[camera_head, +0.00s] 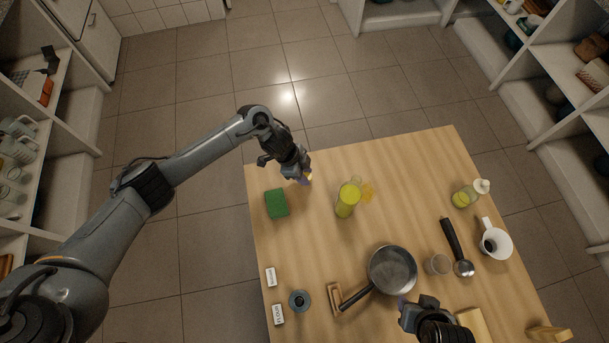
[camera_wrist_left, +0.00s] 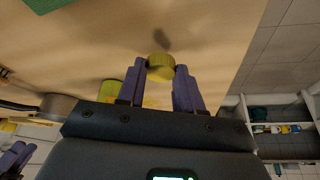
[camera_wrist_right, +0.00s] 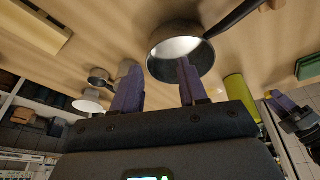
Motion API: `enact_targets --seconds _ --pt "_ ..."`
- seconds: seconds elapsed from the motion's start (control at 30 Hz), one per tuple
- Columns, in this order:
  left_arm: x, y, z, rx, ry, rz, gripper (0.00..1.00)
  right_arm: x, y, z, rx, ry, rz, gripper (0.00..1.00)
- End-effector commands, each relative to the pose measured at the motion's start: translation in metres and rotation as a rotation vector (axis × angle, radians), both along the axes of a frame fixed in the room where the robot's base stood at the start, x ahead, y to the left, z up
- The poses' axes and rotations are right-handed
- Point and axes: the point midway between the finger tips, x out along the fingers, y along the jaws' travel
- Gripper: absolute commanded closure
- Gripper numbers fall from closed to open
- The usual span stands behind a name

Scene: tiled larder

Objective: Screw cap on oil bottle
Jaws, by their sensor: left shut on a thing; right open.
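The oil bottle (camera_head: 347,199) is a clear bottle with yellow-green contents, upright near the table's far middle. It also shows in the left wrist view (camera_wrist_left: 110,90) and in the right wrist view (camera_wrist_right: 237,88). My left gripper (camera_head: 304,179) is left of the bottle, above the table's far left part. In the left wrist view it is shut on a round yellow cap (camera_wrist_left: 160,66), held between the fingertips apart from the bottle. My right gripper (camera_head: 406,305) is open and empty near the pan. Its two fingers stand apart in the right wrist view (camera_wrist_right: 157,85).
A green sponge (camera_head: 276,203) lies left of the bottle. A pan (camera_head: 392,270), a ladle (camera_head: 463,268), a glass (camera_head: 437,264) and a white jug (camera_head: 495,244) stand nearer and to the right. A jar with yellow contents (camera_head: 462,198) is at the far right. The table around the bottle is mostly clear.

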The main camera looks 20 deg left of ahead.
Motion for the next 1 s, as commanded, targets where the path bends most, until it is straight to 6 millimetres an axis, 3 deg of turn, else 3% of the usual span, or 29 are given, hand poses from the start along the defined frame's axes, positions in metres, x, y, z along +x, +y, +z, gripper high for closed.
enact_targets --seconds 0.2,0.4,0.87,1.0 --pt "0.001 0.000 0.042 -0.001 -0.003 -0.002 0.93 0.000 0.000 0.010 0.000 0.000 0.001 0.57" --pt "0.000 0.000 0.065 -0.001 -0.001 -0.002 0.93 0.000 0.000 0.014 0.000 0.000 0.000 0.57" --pt "0.000 0.000 0.072 0.000 0.001 -0.001 0.93 0.000 0.000 0.014 0.001 0.000 -0.001 0.57" --pt "0.000 0.000 0.072 0.000 0.001 -0.001 0.93 0.000 0.001 0.014 0.002 0.000 -0.001 0.41"
